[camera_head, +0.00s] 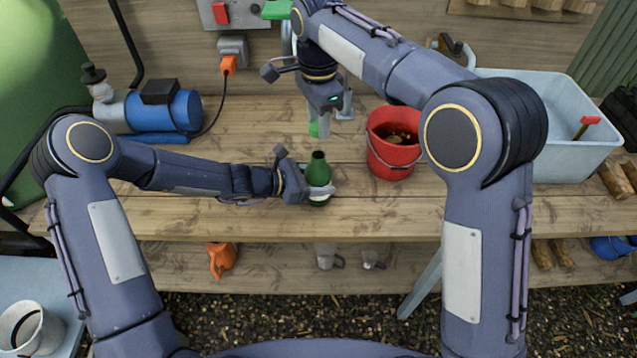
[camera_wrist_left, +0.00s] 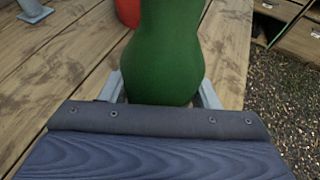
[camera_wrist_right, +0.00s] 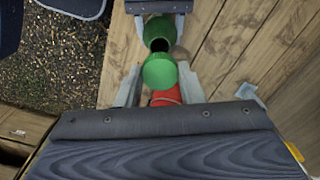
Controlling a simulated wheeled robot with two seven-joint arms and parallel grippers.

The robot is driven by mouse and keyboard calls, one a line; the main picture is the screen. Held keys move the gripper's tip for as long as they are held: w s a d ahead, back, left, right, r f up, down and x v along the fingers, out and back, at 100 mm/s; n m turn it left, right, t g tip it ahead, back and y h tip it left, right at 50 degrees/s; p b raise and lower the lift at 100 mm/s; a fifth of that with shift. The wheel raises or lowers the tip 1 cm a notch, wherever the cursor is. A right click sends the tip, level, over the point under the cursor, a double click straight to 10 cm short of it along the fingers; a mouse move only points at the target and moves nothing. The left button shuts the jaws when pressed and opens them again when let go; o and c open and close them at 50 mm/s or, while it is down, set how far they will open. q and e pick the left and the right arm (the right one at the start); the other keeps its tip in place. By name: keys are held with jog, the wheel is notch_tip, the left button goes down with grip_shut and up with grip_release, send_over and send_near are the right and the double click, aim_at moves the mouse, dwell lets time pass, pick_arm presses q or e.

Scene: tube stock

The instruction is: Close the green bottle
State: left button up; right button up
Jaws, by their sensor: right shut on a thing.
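The green bottle (camera_head: 319,172) stands upright on the workbench, with its dark open mouth (camera_wrist_right: 160,45) facing up in the right wrist view. My left gripper (camera_head: 317,190) has its fingers on both sides of the bottle's body, low down, and they look in contact; the bottle also fills the space between them in the left wrist view (camera_wrist_left: 165,60). My right gripper (camera_wrist_right: 161,88) is shut on a small round green cap (camera_wrist_right: 159,70), above and apart from the bottle. Something red (camera_wrist_right: 166,97) shows right behind the cap; I cannot tell whether it belongs to it.
A red bucket (camera_head: 393,157) stands right of the bottle, beside a big pale-blue tub (camera_head: 545,95). A blue pump (camera_head: 170,110) stands at the left back. An orange plug (camera_head: 229,66) with a black cable is on the wall. The bench's front strip (camera_head: 420,225) is clear.

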pick_arm(q)
jog(key=c, duration=0.8)
pick_arm(e)
jog(key=shift+f, duration=2.5)
jog(key=shift+f, duration=0.9)
jog(key=shift+f, duration=0.55)
